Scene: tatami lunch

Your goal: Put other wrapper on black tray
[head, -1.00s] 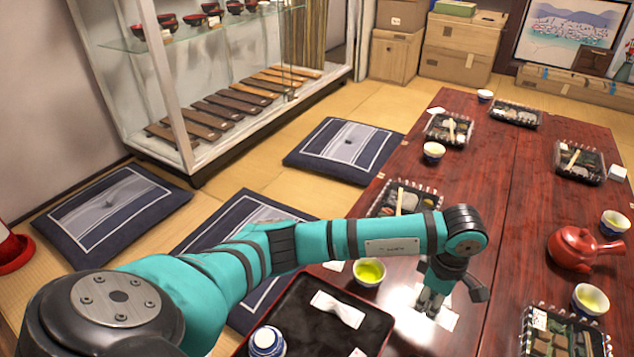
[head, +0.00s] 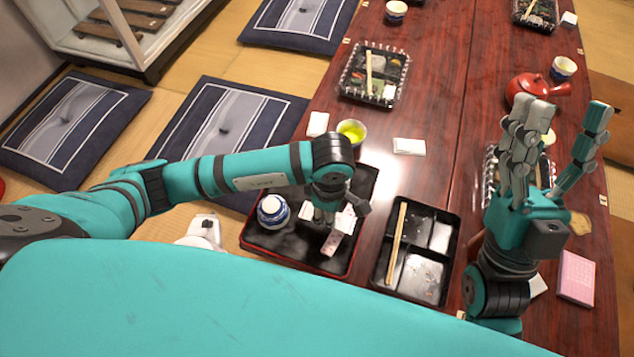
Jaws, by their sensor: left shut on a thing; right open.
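The black tray (head: 275,251) lies near the table's left edge, with a blue-and-white cup (head: 272,211) on its left side. My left gripper (head: 325,220) is over the tray's right part, pointing down, shut on a pale wrapper (head: 333,243) with reddish marks. Another whitish wrapper (head: 346,218) shows just right of the fingers, partly hidden by them. I cannot tell whether the held wrapper touches the tray. My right gripper (head: 560,115) is raised over the table's right side, with its fingers spread, open and empty.
A divided black box with chopsticks (head: 431,236) stands right of the tray. A green tea cup (head: 351,132) and white packets (head: 409,146) lie beyond it. A red teapot (head: 530,90) and a pink box (head: 577,278) are on the right. The table's middle is mostly clear.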

